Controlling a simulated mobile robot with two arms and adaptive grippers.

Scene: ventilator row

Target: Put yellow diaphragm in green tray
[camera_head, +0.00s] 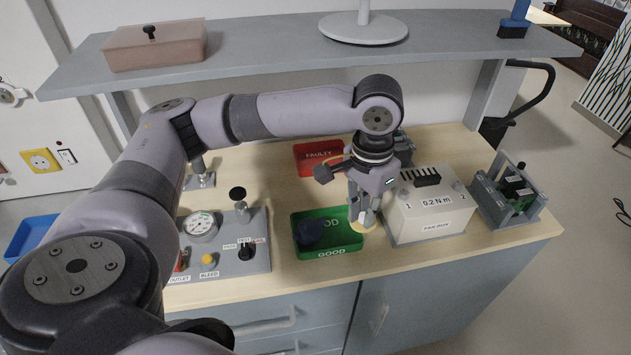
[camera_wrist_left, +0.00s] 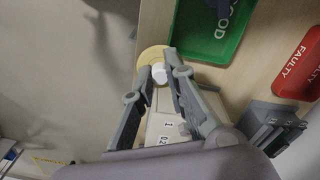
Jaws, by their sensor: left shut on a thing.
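The yellow diaphragm (camera_head: 362,221) is a round pale-yellow disc, held between the fingertips of my left gripper (camera_head: 363,212). In the left wrist view the diaphragm (camera_wrist_left: 153,58) shows with a white middle between the two fingers (camera_wrist_left: 160,76). The green tray (camera_head: 329,249), marked GOOD, lies on the bench. In the head view the diaphragm overlaps the tray's right edge; in the wrist view it is beside the tray (camera_wrist_left: 222,50), apart from it. A dark blue round thing (camera_head: 311,232) is in the tray's left part. My right gripper does not show.
A red tray (camera_head: 312,158) marked FAULTY lies behind. A grey panel with a gauge (camera_head: 226,245) stands left of the green tray. A shelf (camera_head: 270,47) spans above the bench.

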